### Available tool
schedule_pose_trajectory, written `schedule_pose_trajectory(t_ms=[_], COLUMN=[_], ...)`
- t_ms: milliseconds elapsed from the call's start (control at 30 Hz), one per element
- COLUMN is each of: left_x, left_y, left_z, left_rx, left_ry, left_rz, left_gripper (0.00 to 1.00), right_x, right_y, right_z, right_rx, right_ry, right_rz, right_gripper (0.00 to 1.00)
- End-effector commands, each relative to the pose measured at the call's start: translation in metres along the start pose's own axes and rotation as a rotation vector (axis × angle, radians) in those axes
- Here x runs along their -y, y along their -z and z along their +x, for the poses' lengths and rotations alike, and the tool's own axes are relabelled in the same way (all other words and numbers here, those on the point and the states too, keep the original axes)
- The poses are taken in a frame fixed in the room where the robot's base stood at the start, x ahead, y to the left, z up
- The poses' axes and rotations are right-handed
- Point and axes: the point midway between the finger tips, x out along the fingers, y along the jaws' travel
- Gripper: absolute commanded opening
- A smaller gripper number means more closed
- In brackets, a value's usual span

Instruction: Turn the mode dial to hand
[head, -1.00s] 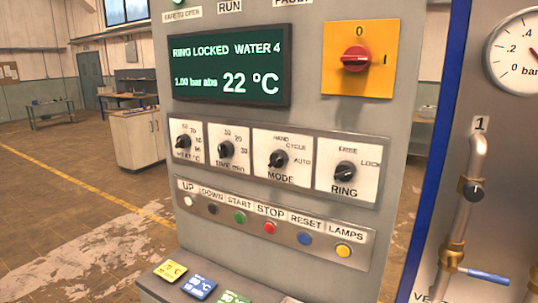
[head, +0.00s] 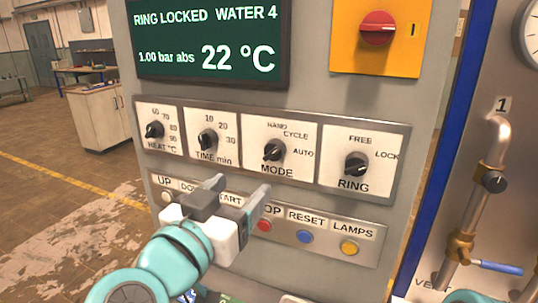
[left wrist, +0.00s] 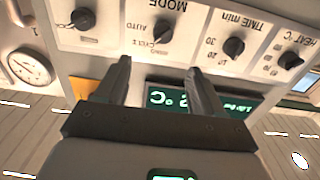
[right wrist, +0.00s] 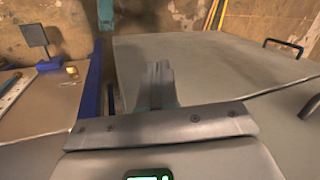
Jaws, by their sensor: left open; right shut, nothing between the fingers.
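The MODE dial (head: 274,150) is a black knob on a white plate marked HAND, CYCLE and AUTO, in the grey panel's dial row. I cannot tell surely which mark its pointer faces. My left gripper (head: 238,187) is open and empty, below and left of the MODE dial, in front of the button row. In the left wrist view, upside down, the MODE dial (left wrist: 160,27) shows beyond the gap between the open fingers, apart from them. My right gripper (right wrist: 160,72) is shut and empty, away from the dials in its wrist view.
The HEAT dial (head: 154,130), TIME dial (head: 207,139) and RING dial (head: 356,164) flank the MODE dial. Below are the buttons, including RESET (head: 304,237); my left gripper partly covers this row. A red switch (head: 377,28) and a display (head: 208,42) are above. Pipework (head: 495,150) stands right.

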Motion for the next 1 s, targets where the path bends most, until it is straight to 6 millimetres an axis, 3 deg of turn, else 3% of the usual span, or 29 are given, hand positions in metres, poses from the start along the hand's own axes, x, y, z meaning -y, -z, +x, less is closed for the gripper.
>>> schedule_pose_trajectory(t_ms=[300, 500, 700, 1000], left_x=[-0.001, 0.0, 0.002, 0.003], left_y=[-0.002, -0.001, -0.001, -0.002], left_z=[0.078, 0.117, 0.137, 0.139], left_rx=[0.004, 0.003, 0.002, 0.002], left_ry=[0.001, 0.001, 0.001, 0.001], left_rz=[0.0, 0.0, -0.001, 0.0], left_gripper=[0.68, 0.68, 0.68, 0.68], right_x=[0.0, 0.002, 0.002, 0.002], right_y=[0.0, 0.0, 0.0, 0.0], right_z=[0.001, -0.004, -0.006, -0.006], right_rx=[0.0, 0.0, 0.0, 0.0], right_ry=[0.0, 0.0, 0.0, 0.0], right_rz=[-0.001, 0.0, -0.001, -0.001], right_gripper=[0.0, 0.0, 0.0, 0.0])
